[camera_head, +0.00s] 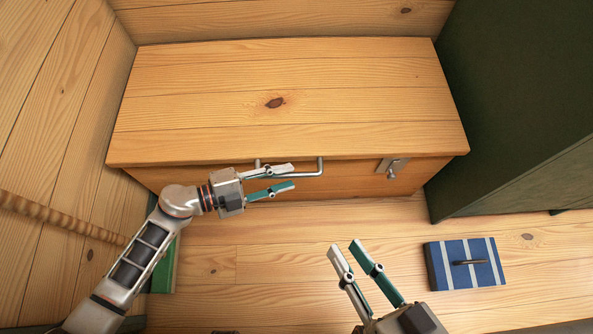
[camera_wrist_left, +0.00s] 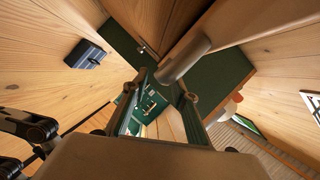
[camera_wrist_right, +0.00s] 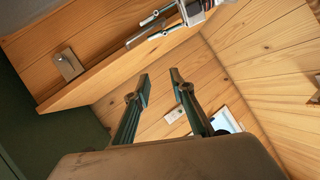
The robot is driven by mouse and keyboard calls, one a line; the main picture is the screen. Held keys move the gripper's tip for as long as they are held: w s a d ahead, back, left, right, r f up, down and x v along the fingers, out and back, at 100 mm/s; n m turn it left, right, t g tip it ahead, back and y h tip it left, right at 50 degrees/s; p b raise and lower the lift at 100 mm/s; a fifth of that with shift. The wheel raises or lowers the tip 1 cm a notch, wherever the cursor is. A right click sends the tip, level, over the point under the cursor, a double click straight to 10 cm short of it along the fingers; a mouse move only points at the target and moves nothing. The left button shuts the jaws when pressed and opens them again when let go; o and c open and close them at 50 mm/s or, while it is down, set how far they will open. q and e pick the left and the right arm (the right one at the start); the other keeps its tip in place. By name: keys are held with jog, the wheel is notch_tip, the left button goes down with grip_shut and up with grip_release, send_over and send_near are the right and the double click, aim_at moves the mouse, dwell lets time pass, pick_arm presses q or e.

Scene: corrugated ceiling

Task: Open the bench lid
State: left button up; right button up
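The wooden bench (camera_head: 200,98) stands against the back wall with its flat plank lid (camera_head: 330,85) down. A grey bar handle (camera_head: 321,167) is on its front, just under the lid edge, and a metal latch (camera_head: 393,167) is to the right. My left gripper (camera_head: 292,177) is open at the handle, its fingers overlapping the bar's left part. In the left wrist view the bar (camera_wrist_left: 185,58) crosses near the fingertips; I cannot tell whether it lies between them. My right gripper (camera_head: 345,245) is open and empty in front of the bench. The latch also shows in the right wrist view (camera_wrist_right: 68,65).
A dark green cabinet (camera_head: 520,100) stands close on the right. A blue-and-white striped box (camera_head: 465,263) with a handle lies on the floor at right. A green object (camera_head: 165,265) is behind my left arm. A rope (camera_head: 60,215) hangs along the left wall. The middle floor is clear.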

pick_arm(q)
jog(key=x, duration=0.4)
jog(key=shift+f+b, duration=0.1)
jog(key=shift+b, duration=0.3)
pick_arm(e)
jog(key=shift+s+a+f+m, duration=0.15)
jog(key=shift+s+a+m, duration=0.05)
jog(key=shift+a+m, duration=0.45)
jog(key=shift+d, duration=0.1)
pick_arm(q)
grip_shut()
